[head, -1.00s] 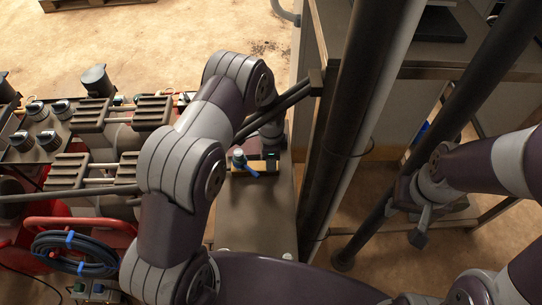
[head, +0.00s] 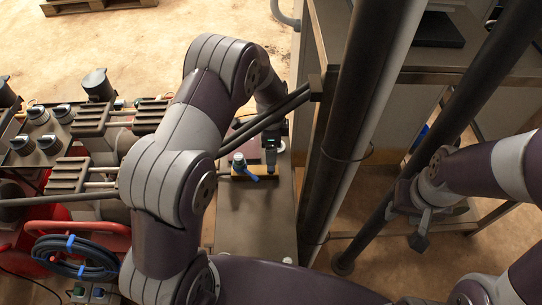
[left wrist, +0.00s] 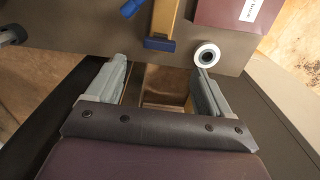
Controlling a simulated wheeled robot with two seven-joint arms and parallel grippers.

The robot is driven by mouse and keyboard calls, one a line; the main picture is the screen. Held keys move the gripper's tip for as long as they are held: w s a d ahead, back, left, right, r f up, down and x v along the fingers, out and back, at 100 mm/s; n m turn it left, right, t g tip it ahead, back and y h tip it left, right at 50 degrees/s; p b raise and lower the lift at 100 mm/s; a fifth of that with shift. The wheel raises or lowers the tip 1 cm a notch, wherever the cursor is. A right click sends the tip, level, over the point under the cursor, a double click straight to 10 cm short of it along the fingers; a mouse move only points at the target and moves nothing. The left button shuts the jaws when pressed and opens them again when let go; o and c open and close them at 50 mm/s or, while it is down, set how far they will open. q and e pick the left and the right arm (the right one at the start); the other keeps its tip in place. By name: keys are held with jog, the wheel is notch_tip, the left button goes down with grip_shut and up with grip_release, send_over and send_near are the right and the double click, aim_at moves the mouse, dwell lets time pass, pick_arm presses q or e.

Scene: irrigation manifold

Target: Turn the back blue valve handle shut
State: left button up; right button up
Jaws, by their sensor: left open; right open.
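A blue valve handle (head: 249,173) with a pale round top sits on a short yellow-brown bar on the narrow grey bench in the head view. In the left wrist view, a blue part (left wrist: 131,8) shows at the top edge beside a yellow bar with a blue end (left wrist: 160,44). I cannot tell which blue part is the back handle. My left gripper (left wrist: 163,85) is open with nothing between its fingers, short of the bar's blue end. In the head view it is above the bench, just beyond the handle, partly hidden by my arm. My right gripper (head: 420,220) is open and empty, far right.
A maroon block (left wrist: 235,12) with a white label and a white ring (left wrist: 207,54) are close to my left gripper. Dark posts (head: 350,130) stand right of the bench. Coiled black hose (head: 75,255) and grey-knobbed equipment (head: 50,130) fill the left. The near bench top is clear.

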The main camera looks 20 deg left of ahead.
pick_arm(q)
notch_tip(320, 180, up, 5)
jog(key=shift+f, duration=0.2)
dwell(0.4)
jog(key=s+a+r+n+p, duration=0.2)
jog(key=s+r+n+p, duration=0.1)
jog(key=s+r+n, duration=0.4)
jog(key=s+a+r+n+t+p, duration=0.1)
jog(key=s+a+r+n+p, duration=0.1)
jog(key=s+r+n+p, duration=0.2)
jog(key=s+r+n, duration=0.3)
jog(key=s+r, duration=0.2)
jog(key=s, duration=0.2)
jog(key=shift+s+n, duration=0.3)
jog(key=shift+n, duration=0.1)
